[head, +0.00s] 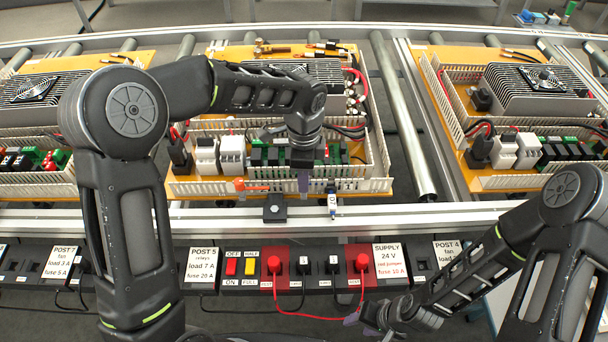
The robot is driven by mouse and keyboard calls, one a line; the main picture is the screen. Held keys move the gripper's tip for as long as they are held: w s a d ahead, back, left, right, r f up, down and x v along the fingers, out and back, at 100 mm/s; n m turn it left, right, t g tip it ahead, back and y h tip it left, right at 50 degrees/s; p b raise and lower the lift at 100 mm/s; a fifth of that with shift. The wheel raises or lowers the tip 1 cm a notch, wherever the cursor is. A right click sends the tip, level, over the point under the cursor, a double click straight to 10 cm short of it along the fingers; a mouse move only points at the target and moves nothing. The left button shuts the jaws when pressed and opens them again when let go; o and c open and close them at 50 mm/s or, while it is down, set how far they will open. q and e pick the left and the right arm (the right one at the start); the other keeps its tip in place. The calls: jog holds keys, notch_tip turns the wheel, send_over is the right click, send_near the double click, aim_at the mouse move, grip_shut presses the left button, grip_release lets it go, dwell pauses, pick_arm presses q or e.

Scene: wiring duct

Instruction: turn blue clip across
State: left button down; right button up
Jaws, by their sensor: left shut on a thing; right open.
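The blue clip (331,188) shows as a small blue piece at the front wall of the middle wiring duct (360,186), just right of my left fingertips. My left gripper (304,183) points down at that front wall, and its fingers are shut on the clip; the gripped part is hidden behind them. An orange clip (251,186) lies across the same wall further left, its arm pointing right. My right gripper (368,322) is open and empty, low in front of the post panel, near a red lead.
A black block (275,208) and a small white-and-black piece (332,206) are on the front rail beside my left gripper. Green and black relays (285,155) stand behind the wall. The panel in front carries red plugs (275,264) and switches (250,266). Similar boards flank this one.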

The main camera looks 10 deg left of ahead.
pick_arm(q)
jog(key=shift+m, duration=0.5)
jog(key=c, duration=1.3)
grip_release()
jog(key=shift+o, duration=0.2)
notch_tip(320, 180, up, 8)
jog(key=shift+f, duration=0.1)
